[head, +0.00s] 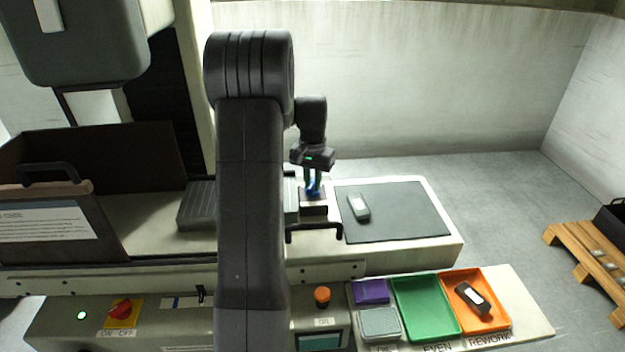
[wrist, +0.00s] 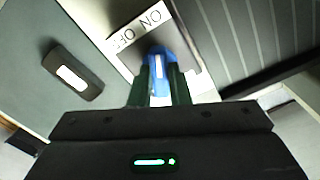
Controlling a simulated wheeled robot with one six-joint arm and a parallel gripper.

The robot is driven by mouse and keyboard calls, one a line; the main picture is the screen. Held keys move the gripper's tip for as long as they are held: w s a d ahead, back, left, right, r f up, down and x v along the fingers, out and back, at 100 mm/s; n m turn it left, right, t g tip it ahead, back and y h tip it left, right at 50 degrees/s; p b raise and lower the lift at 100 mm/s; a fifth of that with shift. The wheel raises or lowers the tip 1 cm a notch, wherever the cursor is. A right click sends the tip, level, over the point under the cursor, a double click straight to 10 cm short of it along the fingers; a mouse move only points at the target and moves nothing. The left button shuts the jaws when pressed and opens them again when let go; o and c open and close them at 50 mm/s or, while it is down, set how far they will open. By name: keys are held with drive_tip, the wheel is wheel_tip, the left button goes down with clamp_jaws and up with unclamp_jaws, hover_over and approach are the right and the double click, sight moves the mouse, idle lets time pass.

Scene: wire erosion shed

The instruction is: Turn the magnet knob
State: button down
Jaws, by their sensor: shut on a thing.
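The magnet knob is blue with a pale line along its top. In the wrist view the knob (wrist: 158,58) stands between my fingers, in front of a white label with black letters, upside down and partly hidden. In the head view the knob (head: 314,188) shows as a small blue patch above a dark block. My gripper (head: 313,192) points down over it, and in the wrist view my gripper (wrist: 160,80) has a finger on each side of the knob, shut on it. The knob's lower part is hidden.
A black handle (head: 314,228) sticks out in front. A ribbed grey block (head: 197,206) is to the left.

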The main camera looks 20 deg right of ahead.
sight(313, 183)
drive_tip(key=shift+m, duration=1.6)
drive_tip(key=c, duration=1.4)
unclamp_jaws()
drive_tip(key=shift+o, duration=0.2)
wheel_tip(313, 183, up, 14)
drive_tip(key=shift+f, duration=0.1)
wheel_tip(313, 183, down, 14)
drive_tip(key=shift+r, duration=0.1)
